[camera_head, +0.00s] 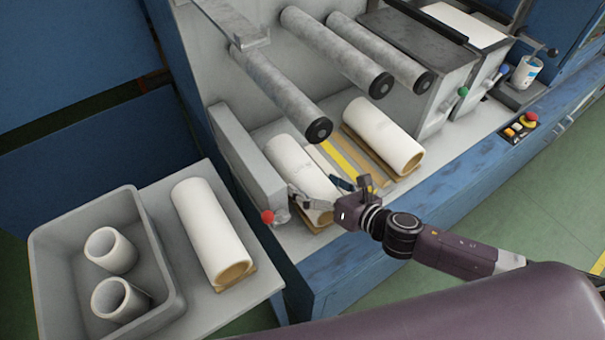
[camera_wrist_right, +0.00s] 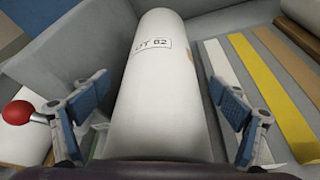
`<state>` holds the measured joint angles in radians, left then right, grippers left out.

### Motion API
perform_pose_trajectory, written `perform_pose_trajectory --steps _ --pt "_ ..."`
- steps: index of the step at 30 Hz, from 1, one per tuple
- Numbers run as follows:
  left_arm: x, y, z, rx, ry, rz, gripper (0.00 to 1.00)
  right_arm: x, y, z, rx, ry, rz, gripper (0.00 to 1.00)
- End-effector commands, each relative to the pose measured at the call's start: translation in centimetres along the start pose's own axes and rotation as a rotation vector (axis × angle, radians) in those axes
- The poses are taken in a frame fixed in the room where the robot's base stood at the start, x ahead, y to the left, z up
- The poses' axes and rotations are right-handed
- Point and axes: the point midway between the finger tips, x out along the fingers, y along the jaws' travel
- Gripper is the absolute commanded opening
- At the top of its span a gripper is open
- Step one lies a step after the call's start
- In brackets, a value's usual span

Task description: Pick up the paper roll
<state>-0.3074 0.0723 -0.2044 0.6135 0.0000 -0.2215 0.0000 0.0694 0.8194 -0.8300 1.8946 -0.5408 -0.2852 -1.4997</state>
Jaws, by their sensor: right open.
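A white paper roll (camera_head: 299,170) lies in the machine's bay, on the left side. In the right wrist view this roll (camera_wrist_right: 159,90) runs up the middle and bears a label ending in "82". My right gripper (camera_head: 325,189) is over its near end. Its two open fingers stand on either side of the roll (camera_wrist_right: 160,105), with visible gaps. A second white roll (camera_head: 383,135) lies in the bay to the right. A third white roll (camera_head: 211,228) lies on the side table at the left. My left gripper is not in view.
A grey bin (camera_head: 158,240) with two short white tubes (camera_head: 110,250) stands on the side table (camera_head: 248,292). A red-knobbed lever (camera_head: 268,216) sits close to the gripper's left finger. Metal rollers (camera_head: 285,95) overhang the bay. Coloured strips (camera_head: 342,162) lie between the bay rolls.

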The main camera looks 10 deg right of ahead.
Motion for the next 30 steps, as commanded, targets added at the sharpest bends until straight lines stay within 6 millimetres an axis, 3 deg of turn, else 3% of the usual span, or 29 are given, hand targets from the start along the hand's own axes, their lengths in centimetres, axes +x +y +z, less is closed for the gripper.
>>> perform_pose_trajectory --steps 6,13,30 --pt "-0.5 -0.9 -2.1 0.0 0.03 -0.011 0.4 1.7 0.0 0.1 -0.001 -0.001 0.0 0.91" --pt "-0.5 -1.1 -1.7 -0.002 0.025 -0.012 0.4 1.8 0.0 0.0 0.0 0.0 0.0 0.9" --pt "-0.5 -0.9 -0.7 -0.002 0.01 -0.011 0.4 1.8 -0.1 0.0 0.0 0.0 0.0 0.27"
